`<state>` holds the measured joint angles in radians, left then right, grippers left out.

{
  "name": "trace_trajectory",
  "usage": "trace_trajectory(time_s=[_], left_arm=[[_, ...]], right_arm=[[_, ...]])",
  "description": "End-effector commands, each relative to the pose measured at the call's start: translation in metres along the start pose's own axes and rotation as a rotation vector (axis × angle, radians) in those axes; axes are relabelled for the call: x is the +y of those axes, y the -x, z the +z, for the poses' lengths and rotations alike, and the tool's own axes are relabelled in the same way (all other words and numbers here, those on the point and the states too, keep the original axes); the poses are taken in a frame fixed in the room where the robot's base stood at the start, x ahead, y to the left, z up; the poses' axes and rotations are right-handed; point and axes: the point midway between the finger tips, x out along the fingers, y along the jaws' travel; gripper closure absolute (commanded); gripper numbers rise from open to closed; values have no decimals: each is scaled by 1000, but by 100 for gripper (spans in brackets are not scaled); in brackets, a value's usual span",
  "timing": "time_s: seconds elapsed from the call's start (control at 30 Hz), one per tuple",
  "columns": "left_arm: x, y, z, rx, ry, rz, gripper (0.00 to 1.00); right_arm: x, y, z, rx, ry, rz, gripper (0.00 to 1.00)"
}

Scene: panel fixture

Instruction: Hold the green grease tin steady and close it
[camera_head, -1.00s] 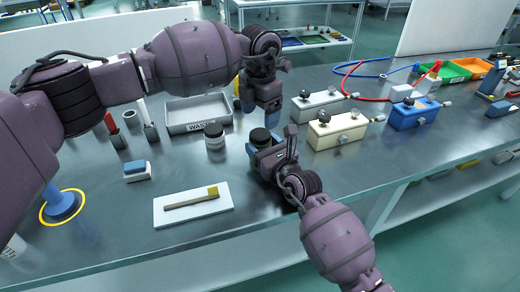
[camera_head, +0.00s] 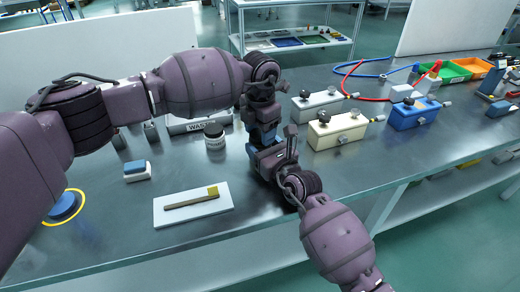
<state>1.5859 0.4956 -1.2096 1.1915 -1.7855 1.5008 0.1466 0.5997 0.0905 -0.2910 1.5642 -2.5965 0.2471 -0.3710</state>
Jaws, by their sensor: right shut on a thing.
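The green grease tin is hidden now, behind my two grippers on the bench. My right gripper (camera_head: 258,156) comes in from the front and is shut at the spot where the tin's dark top showed earlier. My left gripper (camera_head: 262,136) points down directly above the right gripper, close to it or touching. Whether its fingers are open or shut is hidden. Whether it touches the tin or its lid cannot be seen.
A white board with a brush (camera_head: 165,222) lies in front. A cream box (camera_head: 337,130) and a blue box (camera_head: 416,113) stand right. A grey waste tray (camera_head: 184,127) is partly hidden behind my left arm.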

Motion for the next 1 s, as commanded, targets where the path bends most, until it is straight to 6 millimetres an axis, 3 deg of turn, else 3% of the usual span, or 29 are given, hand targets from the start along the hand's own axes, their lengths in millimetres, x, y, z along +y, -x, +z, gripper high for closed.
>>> trace_trajectory(time_s=[0.1,0.33,0.37,0.53,0.83,1.0], left_arm=[[0,0,0,0,0,0,72],[0,0,0,0,-5,-1,73],[0,0,0,0,-5,-1,40],[0,0,0,0,-5,-1,14],[0,3,0,0,-5,-1,14],[0,24,1,-3,-6,1,14]], right_arm=[[0,0,0,0,0,0,100],[0,0,0,1,0,0,100],[0,0,0,1,0,0,100],[0,0,0,0,0,0,100],[0,0,0,1,0,0,100],[0,0,0,1,0,0,100]])
